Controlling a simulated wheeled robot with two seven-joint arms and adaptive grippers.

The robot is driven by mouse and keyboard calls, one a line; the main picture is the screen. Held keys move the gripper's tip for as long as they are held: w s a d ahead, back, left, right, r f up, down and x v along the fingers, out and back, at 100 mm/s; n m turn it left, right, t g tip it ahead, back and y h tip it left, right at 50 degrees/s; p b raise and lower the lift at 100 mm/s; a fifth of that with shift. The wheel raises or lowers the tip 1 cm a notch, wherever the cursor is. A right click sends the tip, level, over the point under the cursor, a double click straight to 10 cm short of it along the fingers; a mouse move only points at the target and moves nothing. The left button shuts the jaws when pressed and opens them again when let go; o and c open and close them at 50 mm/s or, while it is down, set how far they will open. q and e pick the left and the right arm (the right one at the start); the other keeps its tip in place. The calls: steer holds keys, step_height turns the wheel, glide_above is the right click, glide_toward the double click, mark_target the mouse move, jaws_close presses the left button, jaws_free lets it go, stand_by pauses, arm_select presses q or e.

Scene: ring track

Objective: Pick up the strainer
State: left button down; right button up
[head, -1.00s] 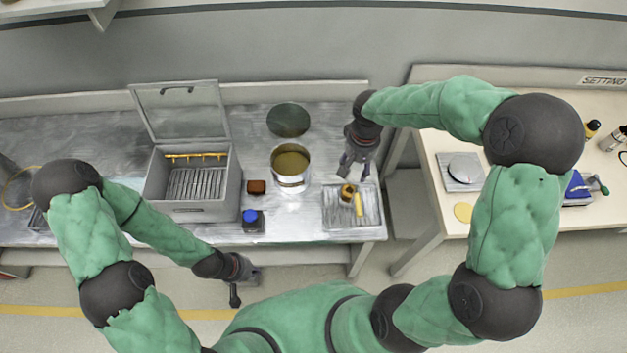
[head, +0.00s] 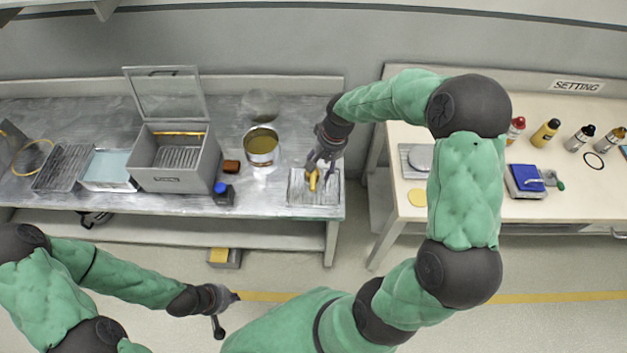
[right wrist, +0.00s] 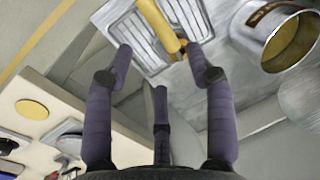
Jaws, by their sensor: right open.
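A small yellow-handled tool (head: 313,181), which I take to be the strainer, lies on a ribbed metal tray (head: 296,196) at the right end of the steel bench. My right gripper (head: 320,163) is open just above it, fingers pointing down. In the right wrist view the yellow handle (right wrist: 158,25) shows beyond and between the spread fingers of the right gripper (right wrist: 160,58). I see no grip on it. The tool's far end is partly hidden. My left gripper (head: 226,313) is open and empty, low in front of the bench.
Further left are a brown block (head: 231,167), a blue-capped bottle (head: 222,193) and an open-lidded metal box (head: 171,180). A gap separates the bench from the pale table (head: 405,232) with bottles at right.

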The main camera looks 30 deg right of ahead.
mark_target(315, 173)
steer(key=shift+w+a+f+b, duration=0.2)
steer(key=shift+a+f+b, duration=0.05)
steer(key=shift+f, duration=0.8)
steer(key=shift+w+a+f+b, duration=0.2)
steer(key=shift+a+f+b, duration=0.1)
steer(key=shift+f, duration=0.7)
steer(key=shift+w+a+f+b, duration=0.2)
steer(key=shift+a+f, duration=0.05)
steer(key=shift+f, duration=0.8)
jaws_close()
steer(key=shift+r, duration=0.1)
